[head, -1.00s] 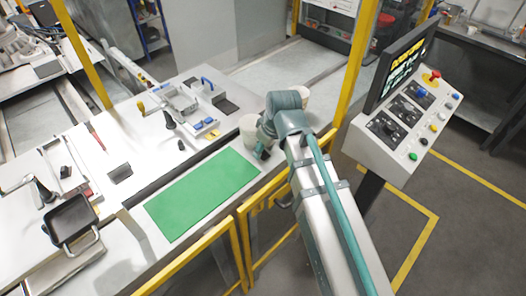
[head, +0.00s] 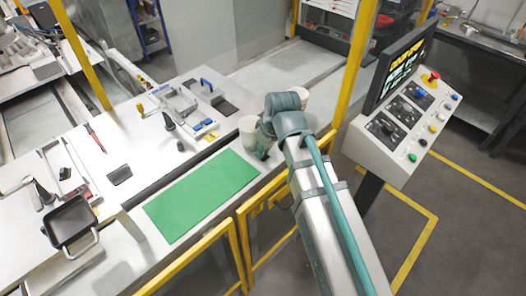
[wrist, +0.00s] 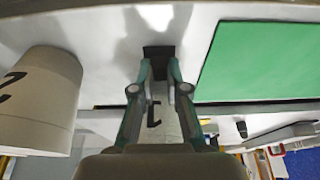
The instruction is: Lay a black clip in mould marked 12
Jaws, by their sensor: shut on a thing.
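My gripper (wrist: 160,70) is shut on a black clip (wrist: 158,53), a small dark block between the fingertips in the wrist view. In the head view my gripper (head: 263,153) points down beside a white cup-shaped container (head: 248,131); the clip cannot be made out there. A second white container (head: 304,96) stands behind my arm. In the wrist view a white container (wrist: 38,95) with a partly visible black mark stands left of my gripper. A pale surface with another black mark shows between the fingers, partly hidden. I cannot read a 12 anywhere.
A green mat (head: 203,192) lies flat on the pale bench, left of my gripper. Fixtures with handles (head: 185,107) stand behind it, and a black pan-shaped tray (head: 70,222) is at far left. Yellow rails (head: 205,262) edge the front. A control console (head: 410,122) stands right.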

